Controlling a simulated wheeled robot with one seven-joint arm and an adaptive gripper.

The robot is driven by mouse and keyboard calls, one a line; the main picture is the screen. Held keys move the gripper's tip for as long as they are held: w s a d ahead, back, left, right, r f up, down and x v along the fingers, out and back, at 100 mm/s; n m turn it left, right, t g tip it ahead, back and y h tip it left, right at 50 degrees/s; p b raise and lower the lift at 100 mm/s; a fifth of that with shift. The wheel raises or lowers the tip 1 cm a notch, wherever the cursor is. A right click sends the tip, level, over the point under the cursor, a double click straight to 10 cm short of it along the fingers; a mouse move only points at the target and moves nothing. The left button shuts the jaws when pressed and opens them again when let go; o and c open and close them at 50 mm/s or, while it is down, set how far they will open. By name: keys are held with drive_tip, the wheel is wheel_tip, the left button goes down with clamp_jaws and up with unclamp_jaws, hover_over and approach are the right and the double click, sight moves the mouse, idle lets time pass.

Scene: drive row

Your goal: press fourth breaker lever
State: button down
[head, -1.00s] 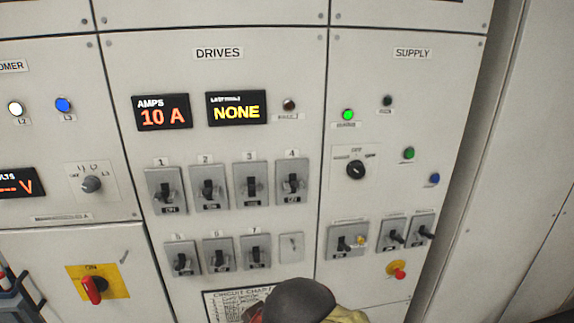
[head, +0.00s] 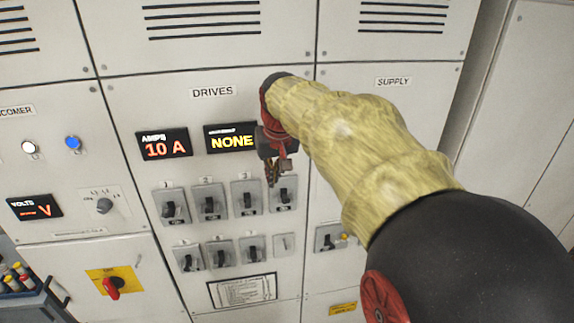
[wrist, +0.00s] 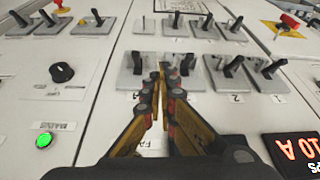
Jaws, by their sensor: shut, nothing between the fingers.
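The fourth breaker (head: 284,198) is a grey plate with a black lever, at the right end of the upper breaker row under the DRIVES label. My gripper (head: 271,180) is shut and empty, in front of the panel by the fourth breaker's upper left. In the wrist view, where the panel appears upside down, the fourth breaker's lever (wrist: 137,62) stands just left of my fingertips (wrist: 161,72). The third breaker's lever (wrist: 187,64) is just right of them. I cannot tell whether the fingertips touch anything. My gripper hides the fourth breaker's number.
The first (head: 170,207) and second (head: 208,202) breakers continue the row leftward. A lower row of breakers (head: 220,252) sits below, with a blank plate (head: 284,244) at its right end. The amps display (head: 164,144) is above. My arm covers much of the SUPPLY panel.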

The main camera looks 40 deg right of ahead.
drive_tip(key=w+d+r+m+p, duration=0.1)
drive_tip(key=d+r+p, duration=0.1)
drive_tip(key=d, duration=0.5)
drive_tip(key=shift+w+r, duration=0.4)
drive_tip(key=shift+r, duration=0.25)
drive_tip(key=p, duration=0.2)
hover_over(286, 196)
wheel_tip(286, 196, down, 10)
drive_tip(key=shift+s+r, duration=0.1)
drive_tip(key=shift+s+a+f, duration=0.2)
drive_tip(key=shift+s+f, duration=0.05)
drive_tip(key=shift+f, duration=0.25)
drive_tip(key=shift+s+a+f, duration=0.15)
drive_tip(key=shift+s+f, duration=0.05)
drive_tip(key=shift+f, duration=0.3)
drive_tip(key=shift+s+a+f, duration=0.15)
drive_tip(key=shift+s+f, duration=0.15)
drive_tip(key=shift+f, duration=0.35)
